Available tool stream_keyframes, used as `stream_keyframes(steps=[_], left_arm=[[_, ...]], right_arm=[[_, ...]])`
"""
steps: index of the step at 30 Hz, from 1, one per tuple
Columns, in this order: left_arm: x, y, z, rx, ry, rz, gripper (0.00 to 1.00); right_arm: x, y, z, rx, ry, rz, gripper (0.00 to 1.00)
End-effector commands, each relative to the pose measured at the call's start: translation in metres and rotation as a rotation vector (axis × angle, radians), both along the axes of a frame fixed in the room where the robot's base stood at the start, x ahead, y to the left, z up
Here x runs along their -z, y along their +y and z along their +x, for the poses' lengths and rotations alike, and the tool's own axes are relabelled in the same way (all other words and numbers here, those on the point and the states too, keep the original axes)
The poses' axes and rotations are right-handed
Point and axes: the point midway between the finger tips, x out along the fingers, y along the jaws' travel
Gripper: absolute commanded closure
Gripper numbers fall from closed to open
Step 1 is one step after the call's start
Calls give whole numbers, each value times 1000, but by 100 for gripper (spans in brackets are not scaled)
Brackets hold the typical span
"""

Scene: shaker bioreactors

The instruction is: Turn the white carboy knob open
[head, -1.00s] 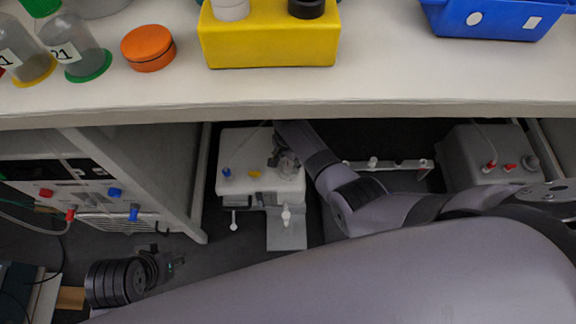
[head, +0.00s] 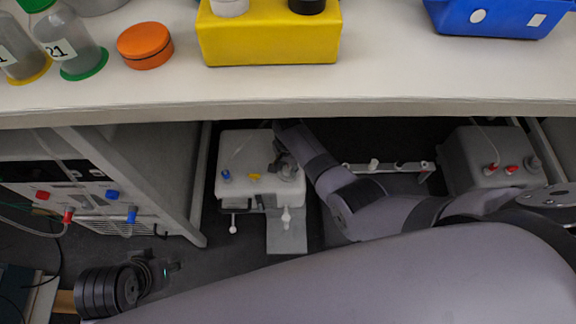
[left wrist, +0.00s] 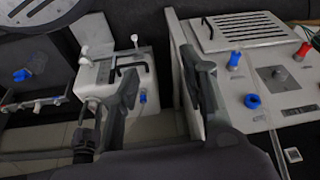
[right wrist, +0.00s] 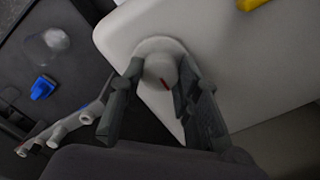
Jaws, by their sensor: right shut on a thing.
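The white carboy (head: 235,195) stands under the bench, with a blue cap and a yellow piece on its top. Its knob (right wrist: 160,69) shows in the right wrist view as a pale round cap with a small red mark on its face. My right gripper (head: 285,165) reaches down to the far right corner of the carboy top. In the right wrist view its fingers (right wrist: 158,85) close on both sides of the knob. My left gripper (head: 168,268) is low at the left, away from the carboy. In the left wrist view its fingers (left wrist: 168,78) are wide apart and empty.
A panel unit (head: 90,200) with red and blue knobs stands left of the carboy. A grey container (head: 480,155) with red fittings stands at the right. The bench edge (head: 300,110) runs above; a yellow block (head: 265,40) and blue bin (head: 495,20) rest on it.

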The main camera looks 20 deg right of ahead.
Motion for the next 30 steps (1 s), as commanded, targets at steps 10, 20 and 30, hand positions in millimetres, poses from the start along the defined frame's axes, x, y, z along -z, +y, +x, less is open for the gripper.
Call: stream_keyframes(steps=[10,20,30], left_arm=[[0,0,0,0,0,0,60],[-7,0,0,0,1,0,60],[25,-2,10,2,22,0,60]], right_arm=[[0,0,0,-3,-1,0,97],[-2,0,0,-107,0,0,97],[-2,0,0,-392,0,1,97]])
